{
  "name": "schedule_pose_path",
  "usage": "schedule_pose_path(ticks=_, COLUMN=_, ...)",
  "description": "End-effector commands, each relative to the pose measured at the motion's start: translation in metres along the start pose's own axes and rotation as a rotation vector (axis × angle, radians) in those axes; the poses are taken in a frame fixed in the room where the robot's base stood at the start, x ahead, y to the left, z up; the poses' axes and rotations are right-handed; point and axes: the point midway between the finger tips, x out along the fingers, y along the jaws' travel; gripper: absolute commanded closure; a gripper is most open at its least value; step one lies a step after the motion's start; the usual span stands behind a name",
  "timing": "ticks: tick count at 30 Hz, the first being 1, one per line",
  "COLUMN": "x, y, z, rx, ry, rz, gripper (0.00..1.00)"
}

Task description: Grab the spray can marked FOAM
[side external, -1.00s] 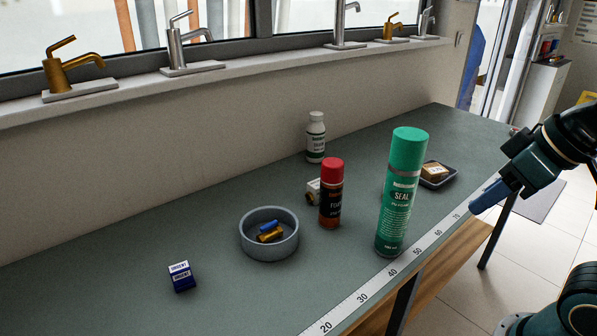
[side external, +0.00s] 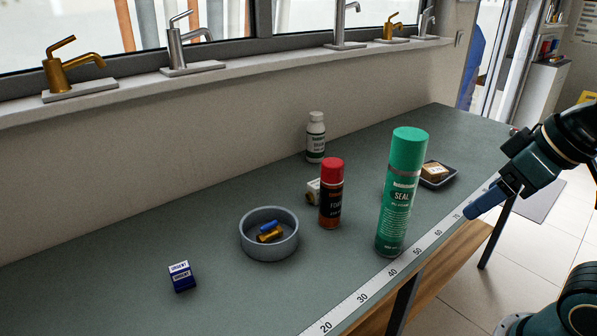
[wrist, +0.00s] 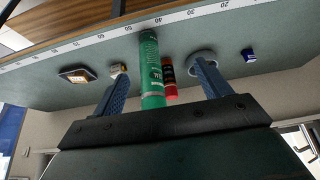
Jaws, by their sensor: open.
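A grey bowl (side external: 253,245) with small fittings sits left of the FOAM can. A small tan item (side external: 313,187) and a white bottle (side external: 316,140) stand behind it. A blue box (side external: 181,276) lies far left, a dark tray (side external: 440,183) right. A ruler strip (side external: 365,293) runs along the edge.

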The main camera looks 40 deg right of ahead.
Motion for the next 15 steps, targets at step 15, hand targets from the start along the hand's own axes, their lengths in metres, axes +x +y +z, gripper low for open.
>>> schedule_pose_path(ticks=15, x=-0.029, y=0.0, z=-0.016, rx=0.0, ry=0.003, rz=0.0, gripper=0.24)
